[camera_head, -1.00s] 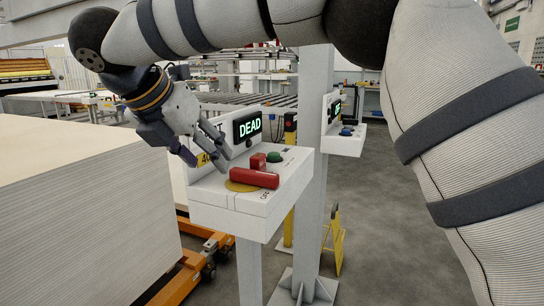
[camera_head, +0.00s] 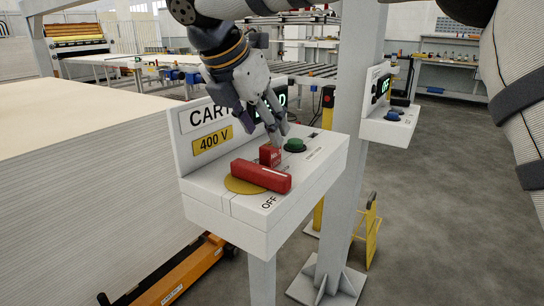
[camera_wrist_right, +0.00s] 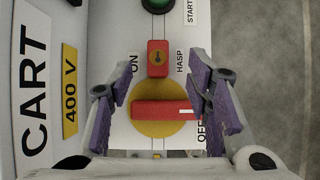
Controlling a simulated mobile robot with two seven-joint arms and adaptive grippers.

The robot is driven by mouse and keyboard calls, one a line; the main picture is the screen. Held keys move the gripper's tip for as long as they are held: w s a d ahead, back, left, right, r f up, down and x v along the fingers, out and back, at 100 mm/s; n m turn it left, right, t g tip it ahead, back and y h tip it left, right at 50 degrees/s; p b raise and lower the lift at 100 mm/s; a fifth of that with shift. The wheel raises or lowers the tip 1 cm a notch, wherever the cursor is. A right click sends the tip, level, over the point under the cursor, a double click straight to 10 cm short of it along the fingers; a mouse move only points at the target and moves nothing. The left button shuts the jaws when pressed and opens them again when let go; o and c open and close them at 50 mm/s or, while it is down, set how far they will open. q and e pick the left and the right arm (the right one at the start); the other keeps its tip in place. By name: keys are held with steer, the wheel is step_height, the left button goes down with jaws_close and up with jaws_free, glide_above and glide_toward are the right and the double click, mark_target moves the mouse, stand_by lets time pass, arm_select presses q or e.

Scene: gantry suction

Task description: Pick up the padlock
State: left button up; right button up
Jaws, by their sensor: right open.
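The padlock (camera_head: 269,155) is a small red block on the sloped top of the white cart control box (camera_head: 232,211). My left gripper is not in view.
A green button (camera_head: 295,145) sits close behind the padlock. The box's upright sign panel (camera_head: 204,133) stands at its left. A grey post (camera_head: 350,150) and second control box (camera_head: 388,125) stand to the right. A big board stack (camera_head: 80,180) fills the left.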

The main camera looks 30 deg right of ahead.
mark_target(270, 144)
steer(key=x, duration=0.6)
steer(key=shift+w+a+f, duration=0.1)
steer(key=shift+f, duration=0.05)
jaws_close()
